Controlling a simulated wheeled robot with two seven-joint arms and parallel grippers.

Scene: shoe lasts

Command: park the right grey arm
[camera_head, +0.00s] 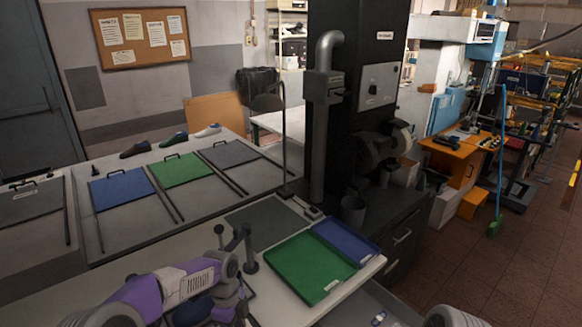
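My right arm shows only as a rounded light grey link (455,317) at the bottom edge, right of the table. Its gripper is out of the picture. My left arm, purple and grey (165,290), comes in from the lower left over the near table. The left gripper (232,308) points down at the bottom edge beside a dark stand; its fingers are too hidden to tell whether they are open or shut.
The near table holds a green tray (298,268), a blue tray (345,241), a grey mat (265,222) and a dark stand (249,262). A black machine (355,90) stands behind. Blue (121,188), green (181,170) and grey (229,154) panels lie back left.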

